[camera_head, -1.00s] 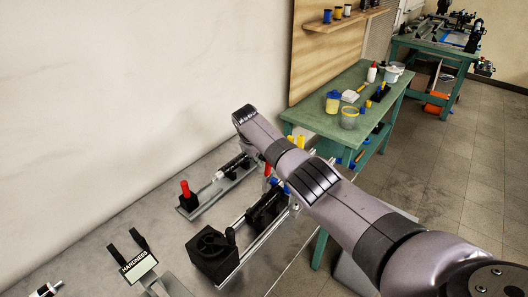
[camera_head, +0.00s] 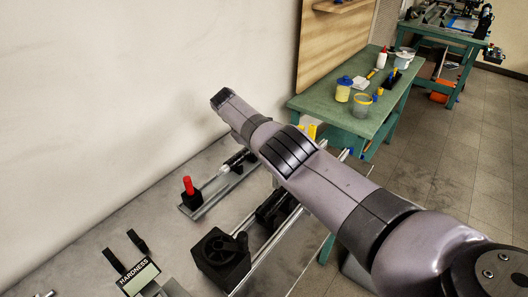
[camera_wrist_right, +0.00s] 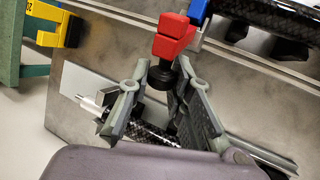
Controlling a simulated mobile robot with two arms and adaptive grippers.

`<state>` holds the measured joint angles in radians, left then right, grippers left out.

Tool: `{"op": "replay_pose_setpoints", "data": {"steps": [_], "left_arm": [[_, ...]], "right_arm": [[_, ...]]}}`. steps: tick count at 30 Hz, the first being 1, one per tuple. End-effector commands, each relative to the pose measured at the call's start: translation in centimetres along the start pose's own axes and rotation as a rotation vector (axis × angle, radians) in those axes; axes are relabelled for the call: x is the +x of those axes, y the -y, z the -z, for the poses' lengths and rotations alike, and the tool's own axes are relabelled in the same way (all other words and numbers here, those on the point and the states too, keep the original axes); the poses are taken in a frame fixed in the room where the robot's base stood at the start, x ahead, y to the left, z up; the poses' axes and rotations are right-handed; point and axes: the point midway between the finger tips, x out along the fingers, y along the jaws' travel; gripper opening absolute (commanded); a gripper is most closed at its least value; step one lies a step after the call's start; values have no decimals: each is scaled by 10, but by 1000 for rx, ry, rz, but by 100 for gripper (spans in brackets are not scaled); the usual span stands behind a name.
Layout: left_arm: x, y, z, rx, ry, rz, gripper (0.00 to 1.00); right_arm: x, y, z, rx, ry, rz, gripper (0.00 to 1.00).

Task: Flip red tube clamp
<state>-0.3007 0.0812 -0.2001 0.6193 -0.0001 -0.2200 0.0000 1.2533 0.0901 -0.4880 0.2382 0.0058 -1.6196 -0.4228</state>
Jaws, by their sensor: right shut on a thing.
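In the right wrist view a red clamp (camera_wrist_right: 173,38) with a black lower part (camera_wrist_right: 161,75) stands at the top centre, beside a blue clamp piece (camera_wrist_right: 199,10). My right gripper (camera_wrist_right: 163,73) is closed about the black lower part, with the red part showing past its fingertips. In the head view my right arm reaches across from the right and hides its gripper and this clamp. Another red upright handle (camera_head: 188,186) on a black block shows there on the left rail. My left gripper is not in view.
The grey bench carries a black crank box (camera_head: 222,255), a rail (camera_head: 262,245) and a hardness gauge (camera_head: 139,276). A yellow clamp (camera_wrist_right: 68,29) shows in the wrist view. A green table (camera_head: 335,104) with pots stands beyond the bench; a wall bounds the left.

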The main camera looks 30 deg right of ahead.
Motion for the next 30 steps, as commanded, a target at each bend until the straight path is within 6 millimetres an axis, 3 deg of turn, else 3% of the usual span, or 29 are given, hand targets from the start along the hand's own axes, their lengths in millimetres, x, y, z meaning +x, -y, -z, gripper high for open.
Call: {"op": "replay_pose_setpoints", "data": {"steps": [7,8,16,26,30], "left_arm": [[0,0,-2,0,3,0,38],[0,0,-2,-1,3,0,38],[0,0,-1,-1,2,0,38],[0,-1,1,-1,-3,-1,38],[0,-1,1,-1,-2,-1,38]], "right_arm": [[2,1,-1,-2,5,2,0],[2,1,-1,-2,5,2,20],[1,1,-1,-1,4,2,38],[-2,0,0,0,1,1,39],[-19,0,0,-1,-2,0,39]]}}
